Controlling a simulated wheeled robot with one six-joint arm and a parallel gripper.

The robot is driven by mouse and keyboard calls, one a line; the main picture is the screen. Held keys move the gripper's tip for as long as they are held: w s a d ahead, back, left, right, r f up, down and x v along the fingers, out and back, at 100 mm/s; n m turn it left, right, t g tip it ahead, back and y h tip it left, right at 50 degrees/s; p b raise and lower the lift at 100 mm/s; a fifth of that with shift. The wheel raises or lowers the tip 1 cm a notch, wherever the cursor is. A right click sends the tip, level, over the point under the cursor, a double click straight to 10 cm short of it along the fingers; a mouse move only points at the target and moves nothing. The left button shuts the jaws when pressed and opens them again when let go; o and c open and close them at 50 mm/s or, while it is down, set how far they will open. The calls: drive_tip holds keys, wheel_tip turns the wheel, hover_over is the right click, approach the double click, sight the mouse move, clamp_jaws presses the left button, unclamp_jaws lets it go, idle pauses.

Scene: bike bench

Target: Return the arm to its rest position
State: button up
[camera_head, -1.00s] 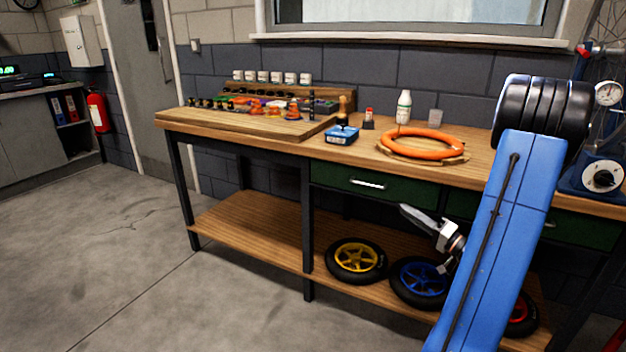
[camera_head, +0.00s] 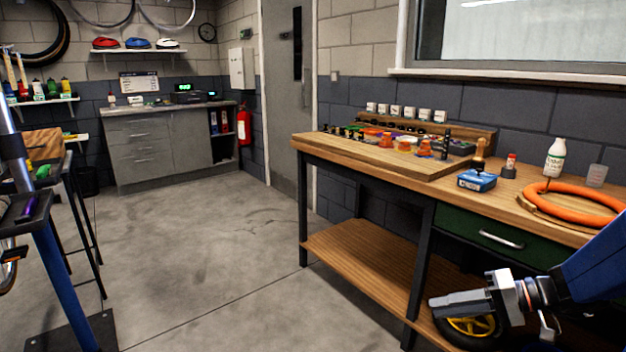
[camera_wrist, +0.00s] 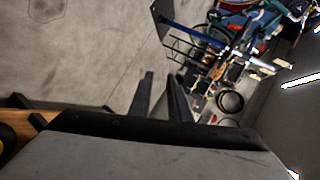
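My gripper (camera_head: 438,306) is at the lower right of the head view, in front of the workbench's (camera_head: 345,262) lower shelf and pointing left. My blue arm comes in from the right edge behind it. In the wrist view two dark fingers (camera_wrist: 160,82) stand apart with a gap between them, and nothing is held there. Beyond them are bare floor and, upside down and tilted, a cluttered bike area.
A wheel with a yellow hub (camera_head: 470,326) lies behind my gripper. The bench top holds an orange ring (camera_head: 570,203), a white bottle (camera_head: 555,157) and a blue box (camera_head: 477,181). A dark stand (camera_head: 70,335) is at left. The middle floor is clear.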

drive_tip(key=s+a+f+n+g+h, duration=0.15)
drive_tip(key=s+a+g+h, duration=0.3)
drive_tip(key=s, duration=0.45)
drive_tip(key=s+d+r+t+h, duration=0.3)
drive_tip(key=s+t+h, duration=0.1)
drive_tip(key=s+h, duration=0.2)
drive_tip(key=shift+s+d+r+h, duration=0.2)
drive_tip(key=shift+r+h, duration=0.1)
drive_tip(key=shift+h, duration=0.25)
drive_tip(key=shift+t, duration=0.25)
